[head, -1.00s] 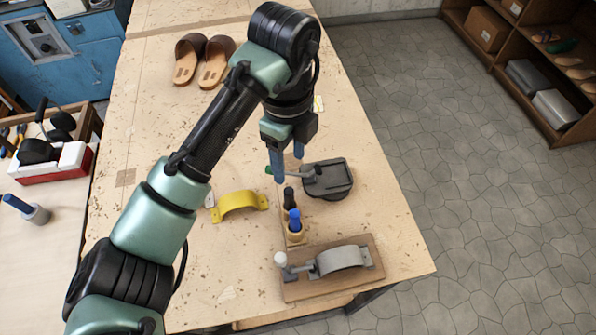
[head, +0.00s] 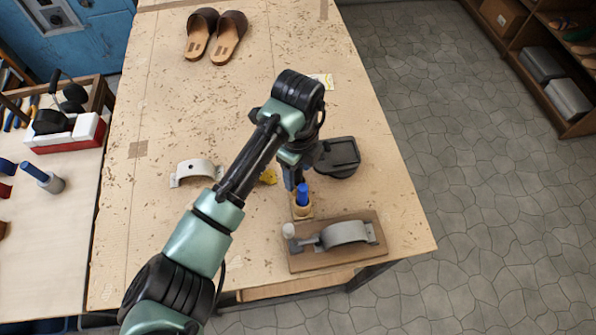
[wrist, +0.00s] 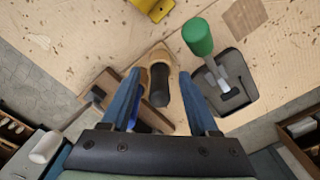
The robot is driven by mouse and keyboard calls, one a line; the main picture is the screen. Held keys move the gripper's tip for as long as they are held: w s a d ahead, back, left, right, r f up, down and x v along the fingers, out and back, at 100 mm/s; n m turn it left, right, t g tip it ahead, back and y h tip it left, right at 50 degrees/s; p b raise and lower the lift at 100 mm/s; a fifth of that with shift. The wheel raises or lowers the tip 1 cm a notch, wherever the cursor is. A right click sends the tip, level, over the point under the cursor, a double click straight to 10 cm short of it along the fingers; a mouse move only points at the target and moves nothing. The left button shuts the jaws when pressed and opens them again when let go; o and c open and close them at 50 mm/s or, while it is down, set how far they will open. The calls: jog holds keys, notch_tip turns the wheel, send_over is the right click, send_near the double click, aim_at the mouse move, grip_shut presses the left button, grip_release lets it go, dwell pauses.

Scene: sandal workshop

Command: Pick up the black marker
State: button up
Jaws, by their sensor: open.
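The black marker (wrist: 160,88) stands in a small tan wooden holder (wrist: 158,56) in the wrist view, its dark end toward the camera. My gripper (wrist: 160,75) is open, with one blue finger on each side of the black marker; I cannot tell whether either touches it. A blue marker (wrist: 134,108) shows partly behind the left finger. In the head view, my gripper (head: 292,178) is low over the holder (head: 303,210), and the blue marker (head: 303,194) stands upright beside it. The black marker is hidden there by my arm.
A clamp on a wooden board (head: 376,236) lies near the table's front edge. A dark-based tool (head: 340,158) stands right of my gripper; its green knob (wrist: 198,37) is close to the right finger.

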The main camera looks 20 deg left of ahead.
grip_shut()
dwell(0.3)
